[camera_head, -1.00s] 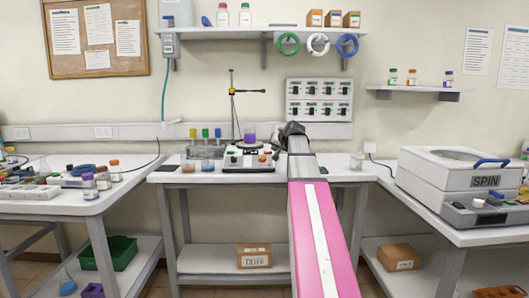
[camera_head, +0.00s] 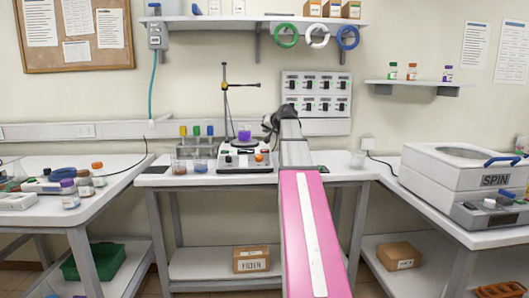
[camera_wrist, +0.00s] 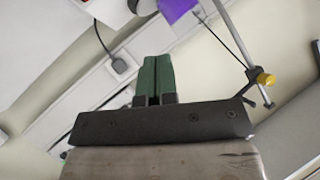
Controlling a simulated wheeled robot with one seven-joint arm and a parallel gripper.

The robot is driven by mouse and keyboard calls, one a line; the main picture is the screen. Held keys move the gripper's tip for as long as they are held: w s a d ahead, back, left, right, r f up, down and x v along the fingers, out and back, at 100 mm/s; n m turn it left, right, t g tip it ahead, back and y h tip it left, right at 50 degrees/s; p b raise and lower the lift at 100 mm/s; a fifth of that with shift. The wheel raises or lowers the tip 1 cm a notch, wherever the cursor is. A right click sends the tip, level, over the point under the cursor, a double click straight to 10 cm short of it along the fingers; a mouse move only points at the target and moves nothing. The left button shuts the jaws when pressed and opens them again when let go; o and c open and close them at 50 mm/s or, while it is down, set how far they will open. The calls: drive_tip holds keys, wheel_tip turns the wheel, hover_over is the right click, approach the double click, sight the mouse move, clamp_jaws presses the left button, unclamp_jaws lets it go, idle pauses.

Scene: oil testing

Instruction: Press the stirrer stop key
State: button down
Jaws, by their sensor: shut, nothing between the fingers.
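The white stirrer (camera_head: 236,164) stands on the middle bench. A beaker of purple liquid (camera_head: 244,135) sits on top of it. Its front carries small controls, among them an orange-red one (camera_head: 259,157); they are too small to tell which is the stop key. My gripper (camera_head: 267,127) is above and to the right of the stirrer, at the end of my pink and grey arm, apart from the controls. In the wrist view its green fingers (camera_wrist: 152,78) are shut together and empty. The purple beaker (camera_wrist: 178,9) shows at that view's top edge; the stop key cannot be made out there.
A stand (camera_head: 226,105) with a clamp rises behind the stirrer; its yellow knob (camera_wrist: 265,79) shows in the wrist view. A rack of coloured-cap tubes (camera_head: 196,144) and small beakers (camera_head: 200,165) stand left. A switch panel (camera_head: 316,95) hangs behind. A spin machine (camera_head: 460,180) is right.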

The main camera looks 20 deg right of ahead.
sight(266, 151)
drive_tip(key=shift+w+d+f, duration=0.1)
drive_tip(key=shift+w+f, duration=0.35)
drive_tip(key=shift+f, duration=0.85)
drive_tip(key=shift+w+d+f, duration=0.15)
drive_tip(key=shift+w+f, duration=0.25)
drive_tip(key=shift+f, duration=0.85)
drive_tip(key=shift+w+d+f, duration=0.1)
drive_tip(key=shift+w+f, duration=0.35)
drive_tip(key=shift+f, duration=0.85)
drive_tip(key=shift+w+f, duration=0.15)
drive_tip(key=shift+f, duration=0.2)
drive_tip(key=shift+w+d+f, duration=0.1)
drive_tip(key=shift+w+f, duration=0.05)
drive_tip(key=shift+f, duration=0.25)
drive_tip(key=shift+s+r, duration=0.3)
drive_tip(key=shift+r, duration=0.5)
drive_tip(key=shift+s+a+r, duration=0.1)
drive_tip(key=shift+s+r, duration=0.15)
drive_tip(key=shift+r, duration=0.55)
drive_tip(key=shift+s+a+r, duration=0.1)
drive_tip(key=shift+s+r, duration=0.2)
drive_tip(key=shift+r, duration=0.45)
drive_tip(key=shift+s+a+r, duration=0.1)
drive_tip(key=shift+s+r, duration=0.15)
drive_tip(key=shift+r, duration=0.55)
